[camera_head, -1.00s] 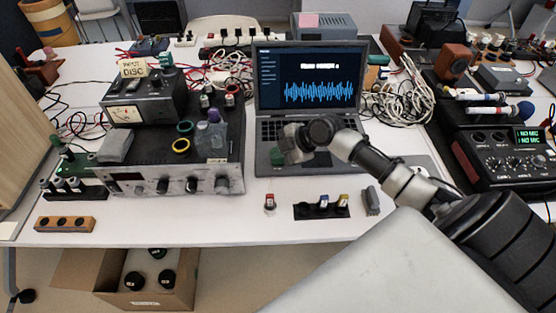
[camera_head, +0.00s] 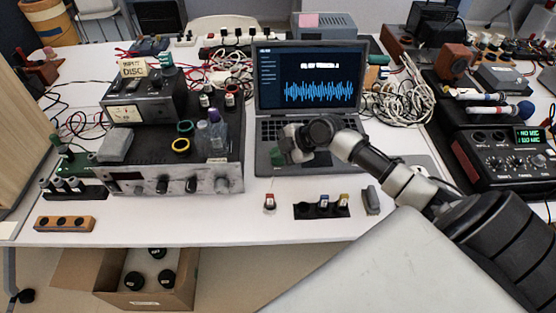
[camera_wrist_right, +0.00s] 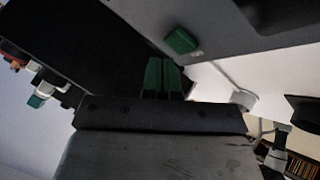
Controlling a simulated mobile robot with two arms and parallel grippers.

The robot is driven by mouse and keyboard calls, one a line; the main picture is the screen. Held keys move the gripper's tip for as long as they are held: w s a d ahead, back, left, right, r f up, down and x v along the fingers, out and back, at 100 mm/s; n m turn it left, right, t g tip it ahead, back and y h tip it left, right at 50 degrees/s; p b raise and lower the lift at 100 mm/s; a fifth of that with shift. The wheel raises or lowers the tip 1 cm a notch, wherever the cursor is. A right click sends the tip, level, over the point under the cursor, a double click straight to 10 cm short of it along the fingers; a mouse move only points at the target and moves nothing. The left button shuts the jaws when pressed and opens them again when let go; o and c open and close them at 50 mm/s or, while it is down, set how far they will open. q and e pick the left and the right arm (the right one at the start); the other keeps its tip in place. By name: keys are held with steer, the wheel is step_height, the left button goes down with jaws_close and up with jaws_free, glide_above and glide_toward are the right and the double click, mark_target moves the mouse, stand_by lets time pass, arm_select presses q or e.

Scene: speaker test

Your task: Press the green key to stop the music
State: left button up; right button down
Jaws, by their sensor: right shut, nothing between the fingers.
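The green key (camera_head: 276,157) is a small green block on the left front part of the open laptop (camera_head: 345,167). In the right wrist view the green key (camera_wrist_right: 181,41) sits on a dark grey surface, just beyond my fingertips. My right gripper (camera_head: 285,146) is over the left side of the laptop keyboard, close to the key. Its green fingers also show in the right wrist view (camera_wrist_right: 162,70), shut together and empty, with a visible gap to the key in the picture. The laptop screen (camera_head: 312,78) shows a blue waveform. My left gripper is out of view.
An amplifier (camera_head: 120,182) with knobs and jars stands left of the laptop. A mixer (camera_head: 505,158) and a white cable coil (camera_head: 398,95) are to the right.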

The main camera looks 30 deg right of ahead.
mark_target(278, 162)
steer(key=shift+f, duration=0.4)
steer(key=shift+f+b, duration=0.3)
steer(key=shift+b, duration=0.15)
steer(key=shift+r, duration=0.15)
steer(key=shift+r+p, duration=0.6)
steer(key=shift+r, duration=0.05)
step_height(278, 162, up, 6)
steer(key=p, duration=0.4)
stand_by(0.3)
steer(key=shift+f, duration=0.1)
stand_by(0.4)
